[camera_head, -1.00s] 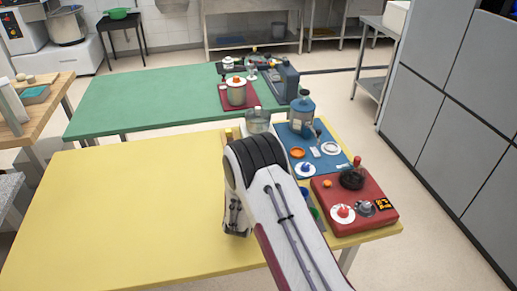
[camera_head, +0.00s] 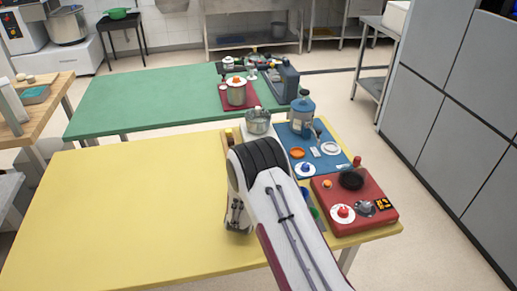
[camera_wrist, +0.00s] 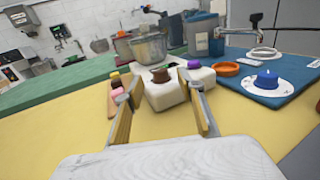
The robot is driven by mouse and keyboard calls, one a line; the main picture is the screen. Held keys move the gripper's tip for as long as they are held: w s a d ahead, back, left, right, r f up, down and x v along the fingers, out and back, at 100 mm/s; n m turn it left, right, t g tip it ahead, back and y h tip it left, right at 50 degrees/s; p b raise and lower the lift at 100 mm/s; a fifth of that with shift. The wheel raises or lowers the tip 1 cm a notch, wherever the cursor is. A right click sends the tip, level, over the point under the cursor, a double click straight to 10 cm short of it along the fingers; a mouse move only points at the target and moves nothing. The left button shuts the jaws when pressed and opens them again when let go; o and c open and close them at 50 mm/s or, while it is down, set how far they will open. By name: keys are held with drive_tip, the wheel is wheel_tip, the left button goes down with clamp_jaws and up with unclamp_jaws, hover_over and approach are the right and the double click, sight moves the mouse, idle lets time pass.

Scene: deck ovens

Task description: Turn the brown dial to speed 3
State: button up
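The brown dial (camera_wrist: 160,75) sits on the top of a white block (camera_wrist: 166,95) in the wrist view. My gripper (camera_wrist: 162,84) is open, with one yellow-padded finger to the left and one to the right of the dial in the picture. The dial shows between the fingertips, and I see no contact with it. I cannot read any speed marks. In the head view my arm hides the dial and the fingers.
A purple dial (camera_wrist: 193,64) on another white block stands close behind on the right. A metal pot (camera_wrist: 148,47) stands behind. A blue mat (camera_head: 325,158) and a red panel (camera_head: 370,198) lie to the right. The yellow table (camera_head: 120,210) is clear on the left.

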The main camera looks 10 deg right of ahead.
drive_tip(key=shift+x, duration=2.85)
drive_tip(key=shift+c, duration=0.4)
clamp_jaws()
